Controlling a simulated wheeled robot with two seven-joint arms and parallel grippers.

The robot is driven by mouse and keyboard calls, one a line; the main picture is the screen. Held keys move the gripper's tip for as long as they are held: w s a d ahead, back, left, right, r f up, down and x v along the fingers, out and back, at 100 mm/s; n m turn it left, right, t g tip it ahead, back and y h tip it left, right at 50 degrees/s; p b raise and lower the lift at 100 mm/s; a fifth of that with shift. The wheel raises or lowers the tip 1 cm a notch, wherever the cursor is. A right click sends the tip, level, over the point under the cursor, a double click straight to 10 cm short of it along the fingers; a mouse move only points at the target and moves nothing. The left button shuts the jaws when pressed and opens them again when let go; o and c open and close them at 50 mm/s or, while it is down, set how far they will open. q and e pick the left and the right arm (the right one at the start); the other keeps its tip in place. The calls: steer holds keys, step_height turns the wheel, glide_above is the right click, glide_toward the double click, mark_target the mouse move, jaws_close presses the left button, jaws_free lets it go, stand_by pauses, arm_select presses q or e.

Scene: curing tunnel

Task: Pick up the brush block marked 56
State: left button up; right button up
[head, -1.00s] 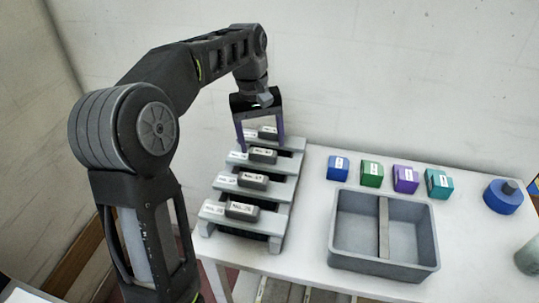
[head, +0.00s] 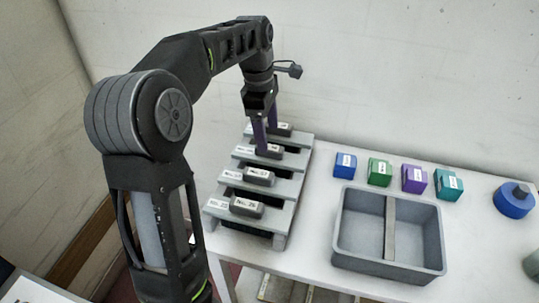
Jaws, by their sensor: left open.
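Several dark grey brush blocks lie on a grey slatted rack, one per slat. The front block (head: 246,207), the block behind it (head: 258,177), the third block (head: 270,151) and the farthest block (head: 285,129) carry small white labels. The labels are too small to read surely, so I cannot tell which is 56. My left gripper (head: 267,142) is open, with purple fingers pointing down. Its near fingertip is at the third block from the front and partly hides it; I cannot tell whether they touch. My right gripper is out of view.
The slatted rack (head: 222,177) stands at the left end of the white table (head: 310,225). A grey divided tray (head: 342,262) is to its right. Behind the tray are blue (head: 345,166), green (head: 380,173), purple (head: 414,180) and teal (head: 448,185) blocks. A blue round object (head: 514,199) is at the right.

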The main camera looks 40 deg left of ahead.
mark_target(270, 150)
arm_select(q)
steer(key=shift+d+f, duration=0.1)
steer(key=shift+f, duration=0.5)
steer(key=shift+d+f, duration=0.15)
steer(key=shift+f, duration=1.15)
steer(key=shift+d+f, duration=0.1)
steer(key=shift+f, duration=1.2)
steer(key=shift+c, duration=0.2)
steer(key=c, duration=1.5)
steer(key=shift+c, duration=0.2)
step_height(270, 150, up, 10)
steer(key=shift+r+p, duration=0.1)
steer(key=shift+p, duration=0.4)
